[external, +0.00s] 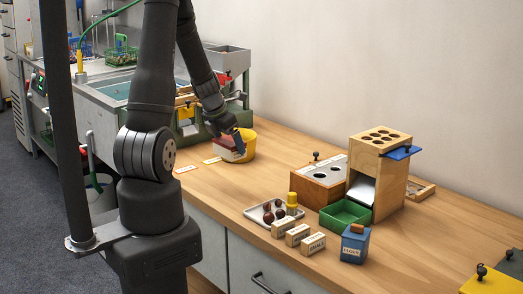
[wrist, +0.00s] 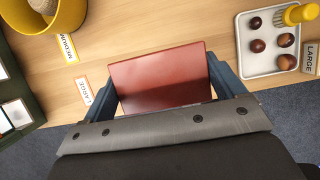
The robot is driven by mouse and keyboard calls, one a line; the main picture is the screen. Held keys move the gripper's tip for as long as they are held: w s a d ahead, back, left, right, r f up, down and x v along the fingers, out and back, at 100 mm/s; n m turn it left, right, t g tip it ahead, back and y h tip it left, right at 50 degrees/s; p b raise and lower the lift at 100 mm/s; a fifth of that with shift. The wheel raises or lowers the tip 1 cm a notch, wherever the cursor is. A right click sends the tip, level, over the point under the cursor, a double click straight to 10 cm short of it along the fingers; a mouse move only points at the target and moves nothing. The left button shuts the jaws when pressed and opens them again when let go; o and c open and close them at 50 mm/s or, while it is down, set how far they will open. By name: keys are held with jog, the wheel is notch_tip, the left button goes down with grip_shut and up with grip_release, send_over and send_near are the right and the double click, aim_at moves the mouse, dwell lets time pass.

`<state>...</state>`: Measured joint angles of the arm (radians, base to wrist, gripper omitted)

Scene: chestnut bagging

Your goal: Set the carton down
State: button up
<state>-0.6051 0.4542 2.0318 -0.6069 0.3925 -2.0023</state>
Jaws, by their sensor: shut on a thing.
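The carton (external: 227,153) has a red-brown top and a pale label on its side. In the wrist view its flat red face (wrist: 160,80) fills the space between the two blue fingers. My gripper (external: 236,146) is shut on the carton, one finger on either side. In the external view the carton overlaps the front of a yellow tub (external: 249,147); I cannot tell whether its base touches the bench. Two name cards lie on the bench by the carton: LARGE (wrist: 85,91) and MEDIUM (wrist: 67,48).
A tray of chestnuts (external: 252,212) stands to the right, with several small labelled blocks (external: 298,234) in front. A green bin (external: 345,214), a wooden dispenser (external: 393,180) and a blue FLOUR box (external: 354,244) stand further right. The bench between tub and tray is clear.

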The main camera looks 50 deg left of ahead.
jog(key=shift+a+f, duration=0.15)
jog(key=shift+f, duration=0.25)
jog(key=a+f, duration=0.2)
jog(key=a, duration=0.1)
jog(key=s+a+f, duration=0.1)
jog(key=a+f, duration=0.1)
jog(key=a, duration=0.2)
jog(key=s+a+f, duration=0.1)
jog(key=a+f, duration=0.1)
jog(key=a, duration=0.2)
jog(key=shift+f, duration=0.4)
jog(key=shift+a+f, duration=0.1)
jog(key=shift+f, duration=1.9)
jog(key=shift+f, duration=0.1)
jog(key=shift+f, duration=0.1)
jog(key=o, duration=0.8)
jog(key=shift+o, duration=0.2)
jog(key=v, duration=1.2)
